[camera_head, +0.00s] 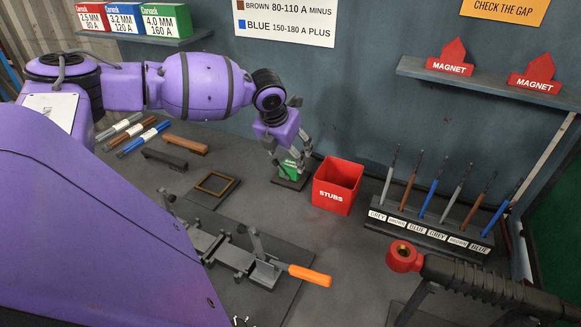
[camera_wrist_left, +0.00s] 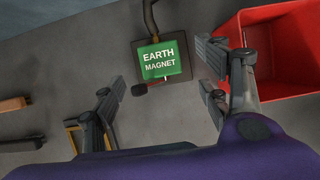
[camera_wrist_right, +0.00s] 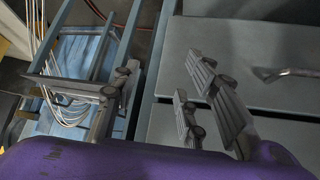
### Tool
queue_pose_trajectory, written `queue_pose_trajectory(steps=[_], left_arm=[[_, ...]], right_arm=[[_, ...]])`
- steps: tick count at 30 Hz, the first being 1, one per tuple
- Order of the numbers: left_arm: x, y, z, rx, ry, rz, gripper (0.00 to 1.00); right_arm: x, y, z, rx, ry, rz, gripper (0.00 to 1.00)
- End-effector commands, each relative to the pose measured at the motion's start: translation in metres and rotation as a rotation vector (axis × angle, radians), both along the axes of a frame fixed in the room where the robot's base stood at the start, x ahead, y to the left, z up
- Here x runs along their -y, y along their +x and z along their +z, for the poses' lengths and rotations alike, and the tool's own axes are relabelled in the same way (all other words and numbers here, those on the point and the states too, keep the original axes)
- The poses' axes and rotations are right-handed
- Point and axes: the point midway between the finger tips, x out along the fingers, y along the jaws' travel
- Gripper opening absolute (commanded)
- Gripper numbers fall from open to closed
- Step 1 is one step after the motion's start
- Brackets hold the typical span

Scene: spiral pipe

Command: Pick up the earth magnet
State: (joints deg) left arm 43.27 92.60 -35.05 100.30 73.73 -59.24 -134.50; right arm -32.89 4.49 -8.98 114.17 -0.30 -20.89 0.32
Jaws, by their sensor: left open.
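The earth magnet (camera_head: 289,171) is a small green block on a dark square plate, left of the red stubs box. In the left wrist view the earth magnet (camera_wrist_left: 164,57) shows its white lettering, with a dark cable behind it and a short reddish-brown lever at its near edge. My left gripper (camera_head: 291,160) is open above the magnet, pointing down and partly hiding it. In its wrist view the left gripper (camera_wrist_left: 163,82) has its fingers wide apart, one toward each side of the magnet, with nothing held. My right gripper (camera_wrist_right: 160,85) is open and empty, away from the bench top.
The red stubs box (camera_head: 338,184) stands close to the left gripper's right finger. An electrode rack (camera_head: 430,232), a clamp with an orange handle (camera_head: 310,275) and a brown frame (camera_head: 215,184) are nearby. Two red magnets (camera_head: 451,58) sit on the wall shelf.

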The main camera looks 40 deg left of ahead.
Motion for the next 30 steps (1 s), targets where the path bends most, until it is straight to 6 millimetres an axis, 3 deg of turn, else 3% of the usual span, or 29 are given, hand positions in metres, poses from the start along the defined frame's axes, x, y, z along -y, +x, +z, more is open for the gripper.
queue_pose_trajectory(steps=[10,20,30], left_arm=[[-0.005,0.018,-0.046,-0.002,-0.002,0.001,0.69],[-0.007,0.021,-0.051,0.001,0.0,0.0,0.69],[-0.006,0.02,-0.052,0.0,0.0,0.0,0.24]], right_arm=[[0.0,-0.002,-0.005,-0.007,-0.001,0.001,0.4],[0.0,-0.002,-0.005,-0.006,-0.001,0.001,0.4],[0.0,-0.002,-0.005,-0.006,-0.001,0.001,0.4]])
